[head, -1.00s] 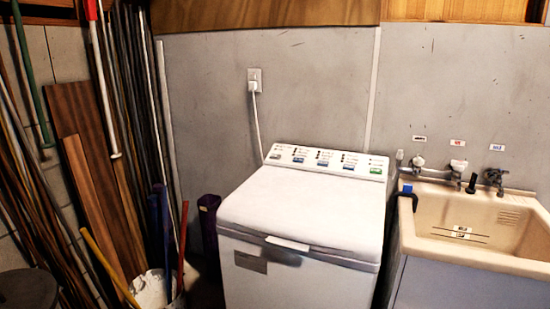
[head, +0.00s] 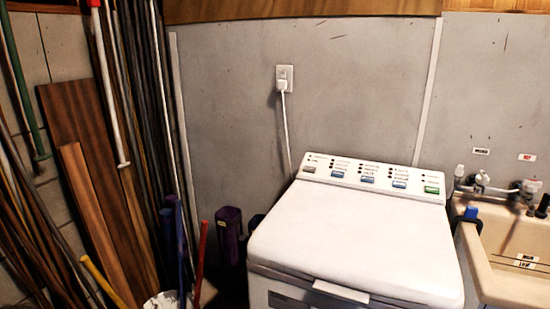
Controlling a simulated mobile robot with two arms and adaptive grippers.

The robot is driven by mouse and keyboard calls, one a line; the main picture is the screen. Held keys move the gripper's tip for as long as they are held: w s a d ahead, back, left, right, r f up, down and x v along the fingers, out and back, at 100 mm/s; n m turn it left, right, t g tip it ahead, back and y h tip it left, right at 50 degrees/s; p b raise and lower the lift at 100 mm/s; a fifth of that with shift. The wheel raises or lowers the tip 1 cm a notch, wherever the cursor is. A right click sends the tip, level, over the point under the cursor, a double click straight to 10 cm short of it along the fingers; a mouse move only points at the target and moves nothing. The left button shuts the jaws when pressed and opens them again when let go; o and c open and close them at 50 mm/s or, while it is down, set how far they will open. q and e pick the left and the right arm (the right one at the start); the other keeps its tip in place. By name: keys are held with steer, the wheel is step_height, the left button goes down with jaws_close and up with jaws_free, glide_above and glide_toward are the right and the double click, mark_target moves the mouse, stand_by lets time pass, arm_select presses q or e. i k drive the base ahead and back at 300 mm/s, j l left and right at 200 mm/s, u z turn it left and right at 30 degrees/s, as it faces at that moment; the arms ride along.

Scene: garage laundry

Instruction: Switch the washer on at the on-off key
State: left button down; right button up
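The white washer (head: 350,240) stands against the grey wall, right of the middle in the head view, with its lid shut. Its control panel (head: 375,179) runs along the back top edge. The panel has a grey key (head: 308,169) at the left end, several blue keys (head: 368,180) in the middle and a green key (head: 432,190) at the right end. The key labels are too small to read, so I cannot tell which is the on-off key. Neither of my grippers is in view.
A plug sits in the wall outlet (head: 284,78), its white cord running down behind the washer. A beige sink (head: 510,285) with taps stands close on the right. Planks (head: 85,130), poles and a white bucket (head: 165,301) crowd the left side.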

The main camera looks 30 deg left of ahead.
mark_target(307, 170)
steer(key=i+j+u, duration=0.1)
steer(key=j, duration=0.25)
steer(key=i+j, duration=0.25)
steer(key=i+j+u, duration=0.15)
steer(key=j, duration=0.3)
